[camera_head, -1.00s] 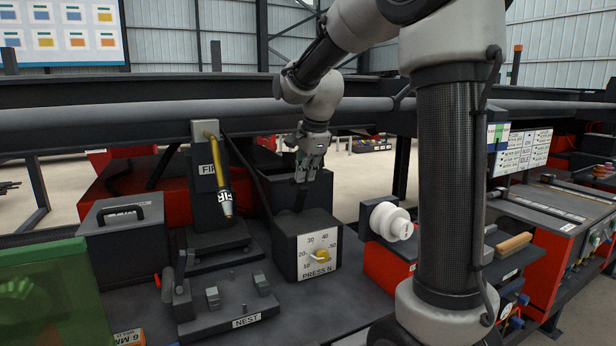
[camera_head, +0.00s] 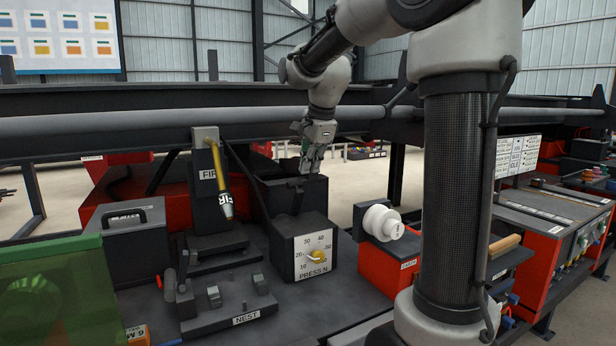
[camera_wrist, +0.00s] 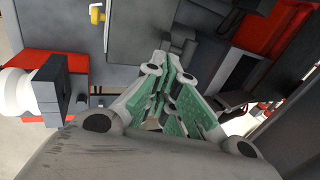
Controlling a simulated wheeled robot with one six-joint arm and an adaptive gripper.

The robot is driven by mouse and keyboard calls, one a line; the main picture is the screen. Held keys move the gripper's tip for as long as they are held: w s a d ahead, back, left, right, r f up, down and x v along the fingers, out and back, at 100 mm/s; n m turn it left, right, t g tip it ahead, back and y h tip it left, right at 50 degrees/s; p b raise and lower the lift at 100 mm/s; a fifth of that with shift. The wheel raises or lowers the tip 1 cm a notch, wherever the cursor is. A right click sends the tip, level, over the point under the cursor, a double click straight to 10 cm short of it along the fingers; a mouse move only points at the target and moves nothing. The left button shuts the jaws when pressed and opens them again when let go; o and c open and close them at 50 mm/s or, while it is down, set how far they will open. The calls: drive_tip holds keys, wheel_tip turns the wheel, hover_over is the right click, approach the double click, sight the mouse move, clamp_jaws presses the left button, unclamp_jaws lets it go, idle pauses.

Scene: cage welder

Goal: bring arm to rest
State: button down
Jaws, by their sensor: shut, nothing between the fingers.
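My gripper (camera_head: 310,165) is shut and empty. In the head view it hangs pointing down from my arm, above and behind the dark press box (camera_head: 290,235) with its white dial labelled PRESS N. In the wrist view my gripper (camera_wrist: 172,118) shows its green-padded fingers together, with nothing between them. It is apart from the bench and the things below. The wrist view also shows the yellow knob of the dial (camera_wrist: 97,14) at the upper left.
A lever post labelled FIRE (camera_head: 205,190) with a yellow handle stands left of the press box. The nest fixture (camera_head: 235,318) lies in front. A white spool (camera_head: 382,222) is right of the press box. A green screen (camera_head: 55,295) is at the left edge.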

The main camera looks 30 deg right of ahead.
drive_tip(key=w+v, duration=0.1)
drive_tip(key=v, duration=0.4)
drive_tip(key=s+f+n, duration=0.4)
drive_tip(key=s+n, duration=0.2)
drive_tip(key=s, duration=0.3)
drive_tip(key=s+a+f+n, duration=0.1)
drive_tip(key=s+f+n, duration=0.3)
drive_tip(key=s, duration=0.5)
drive_tip(key=s+f+n, duration=0.4)
drive_tip(key=s+n, duration=0.4)
drive_tip(key=s, duration=0.1)
drive_tip(key=shift+s+a, duration=0.2)
drive_tip(key=shift+a, duration=0.2)
